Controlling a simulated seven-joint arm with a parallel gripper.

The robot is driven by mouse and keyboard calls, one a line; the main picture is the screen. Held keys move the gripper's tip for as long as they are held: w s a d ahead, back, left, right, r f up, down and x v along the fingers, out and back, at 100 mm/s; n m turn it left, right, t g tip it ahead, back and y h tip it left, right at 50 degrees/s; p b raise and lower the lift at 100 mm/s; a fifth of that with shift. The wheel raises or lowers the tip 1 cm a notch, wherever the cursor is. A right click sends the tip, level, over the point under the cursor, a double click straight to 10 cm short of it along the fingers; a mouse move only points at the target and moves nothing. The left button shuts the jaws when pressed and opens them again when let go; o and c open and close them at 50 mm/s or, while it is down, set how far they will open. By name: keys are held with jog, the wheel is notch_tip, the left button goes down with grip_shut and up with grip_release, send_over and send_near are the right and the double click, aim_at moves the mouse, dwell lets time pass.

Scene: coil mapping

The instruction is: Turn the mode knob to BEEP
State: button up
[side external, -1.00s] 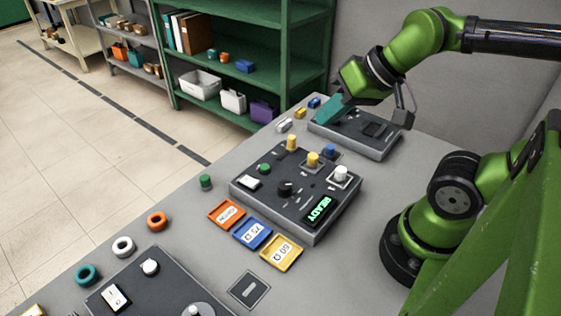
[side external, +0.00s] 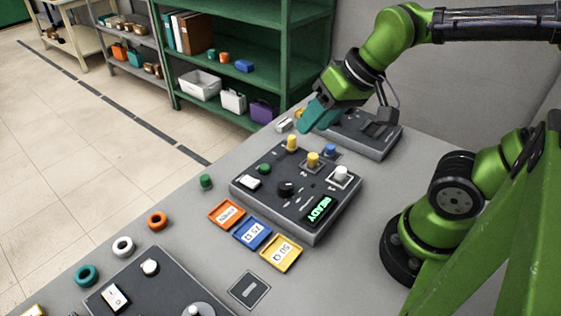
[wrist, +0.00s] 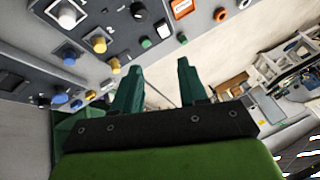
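The black mode knob (side external: 286,188) sits on the middle dark panel (side external: 250,197), left of a lit green READY display (side external: 320,209). The knob's pointer and any BEEP mark are too small to read. My gripper (side external: 308,122) is above the table beyond the panel's far edge, apart from the knob. In the wrist view my gripper (wrist: 157,68) has its two teal fingers spread with nothing between them. The black knob (wrist: 138,10) also shows there, at the top edge beyond the fingers.
Yellow (side external: 313,159) and white (side external: 341,174) knobs stand on the panel near the black knob. Orange, blue and yellow trays (side external: 252,233) lie along its front left. Another panel (side external: 362,138) is behind. A green shelf (side external: 262,105) stands beyond the table.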

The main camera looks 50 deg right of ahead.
aim_at(283, 184)
jog(key=shift+o, duration=1.3)
jog(key=w+a+f+n+g+h, duration=0.1)
jog(key=w+a+f+n+g, duration=0.1)
jog(key=w+n+g, duration=0.3)
jog(key=w+n, duration=0.1)
jog(key=n, duration=0.2)
jog(key=shift+a+f+n+h, duration=0.15)
jog(key=shift+f+n+h, duration=0.15)
jog(key=shift+f+n, duration=0.1)
jog(key=f+n, duration=0.1)
jog(key=f, duration=0.4)
jog(key=f+n, duration=0.1)
jog(key=f, duration=0.4)
jog(key=f+n, duration=0.1)
jog(key=f, duration=0.5)
jog(key=shift+w+d+g+h, duration=0.15)
jog(key=shift+d+g+h, duration=0.15)
jog(key=shift+g, duration=0.1)
jog(key=shift+r, duration=0.1)
jog(key=c, duration=1)
